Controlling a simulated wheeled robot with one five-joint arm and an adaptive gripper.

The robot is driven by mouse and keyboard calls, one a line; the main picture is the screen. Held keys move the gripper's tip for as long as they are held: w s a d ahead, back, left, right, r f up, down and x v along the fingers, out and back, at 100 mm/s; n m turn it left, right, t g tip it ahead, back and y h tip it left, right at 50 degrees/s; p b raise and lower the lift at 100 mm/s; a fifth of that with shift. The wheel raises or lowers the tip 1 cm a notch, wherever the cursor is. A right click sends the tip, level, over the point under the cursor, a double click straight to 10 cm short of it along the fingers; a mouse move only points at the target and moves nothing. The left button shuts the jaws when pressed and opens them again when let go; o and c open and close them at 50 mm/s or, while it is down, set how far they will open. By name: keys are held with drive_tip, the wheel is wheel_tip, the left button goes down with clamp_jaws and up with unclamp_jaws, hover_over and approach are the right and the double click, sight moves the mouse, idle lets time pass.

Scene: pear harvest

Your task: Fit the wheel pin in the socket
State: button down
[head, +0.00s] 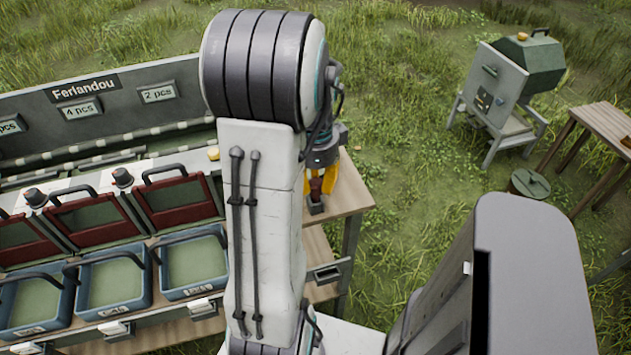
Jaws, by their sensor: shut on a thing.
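My gripper (319,188), with yellow fingers, points down over the right end of the wooden bench (347,196), just right of my upright arm. It is shut on a small reddish-brown piece (317,186), which seems to be the wheel pin. A small grey block (316,208) shows directly below the fingers. I cannot tell whether it is the socket or part of the held piece, nor whether the pin touches or enters it. My arm hides the bench to the left of the gripper.
On the left stand blue trays (197,292), red-framed bins (172,233) and a green-grey panel (30,92) marked "Ferlandou". A green machine (530,68) on a stand, a lidded bin (528,184) and a wooden table (606,117) are at the right. Open grass lies between.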

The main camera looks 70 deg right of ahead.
drive_tip(key=shift+f+b, duration=0.45)
drive_tip(key=shift+f, duration=0.1)
idle(0.4)
drive_tip(key=shift+c, duration=1.8)
unclamp_jaws()
drive_tip(key=shift+r, duration=0.2)
drive_tip(key=shift+r+p, duration=2.55)
drive_tip(key=shift+r, duration=0.3)
